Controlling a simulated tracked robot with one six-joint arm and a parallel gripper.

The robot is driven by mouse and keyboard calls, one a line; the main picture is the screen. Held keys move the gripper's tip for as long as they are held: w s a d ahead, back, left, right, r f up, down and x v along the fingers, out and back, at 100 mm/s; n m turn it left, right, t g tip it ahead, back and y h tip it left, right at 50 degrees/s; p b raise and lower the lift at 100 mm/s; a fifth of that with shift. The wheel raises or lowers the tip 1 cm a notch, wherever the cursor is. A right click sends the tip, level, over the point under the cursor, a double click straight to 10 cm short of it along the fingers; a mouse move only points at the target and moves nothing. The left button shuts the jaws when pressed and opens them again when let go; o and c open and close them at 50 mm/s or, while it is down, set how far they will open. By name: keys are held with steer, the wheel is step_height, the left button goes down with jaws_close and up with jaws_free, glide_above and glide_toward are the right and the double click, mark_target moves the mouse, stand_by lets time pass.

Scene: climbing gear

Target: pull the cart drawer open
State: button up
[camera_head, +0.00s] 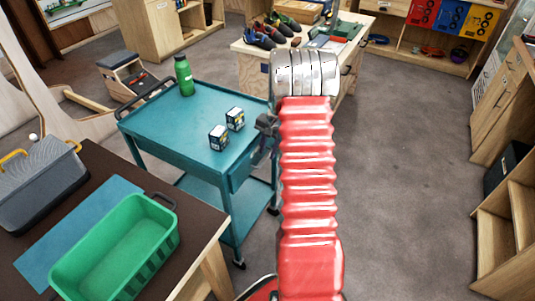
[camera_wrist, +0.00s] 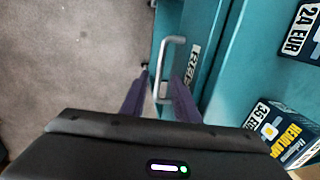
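The teal cart (camera_head: 190,130) stands left of my arm in the head view. Its drawer (camera_head: 240,179) is on the side facing my gripper, under the top, and looks shut. In the wrist view the drawer's pale bar handle (camera_wrist: 159,66) sticks out from the teal front beside a partly hidden white label (camera_wrist: 193,58). My gripper (camera_head: 262,150) is at this side of the cart. In the wrist view its two dark purple fingers (camera_wrist: 161,78) are apart, with the handle bar between them. I see no clear contact. My arm partly hides the drawer in the head view.
A green bottle (camera_head: 184,76) and two small boxes (camera_head: 227,127) stand on the cart top. A dark table with a green crate (camera_head: 118,249) is at the front left. A wooden bench (camera_head: 262,62) is behind. The floor to the right (camera_head: 405,160) is clear.

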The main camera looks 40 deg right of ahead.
steer(key=shift+w+f, duration=0.2)
steer(key=shift+f, duration=0.95)
steer(key=shift+c, duration=0.4)
jaws_close()
steer(key=shift+a, duration=0.1)
steer(key=shift+w+d, duration=0.1)
steer(key=shift+d, duration=0.1)
steer(key=shift+a, duration=0.1)
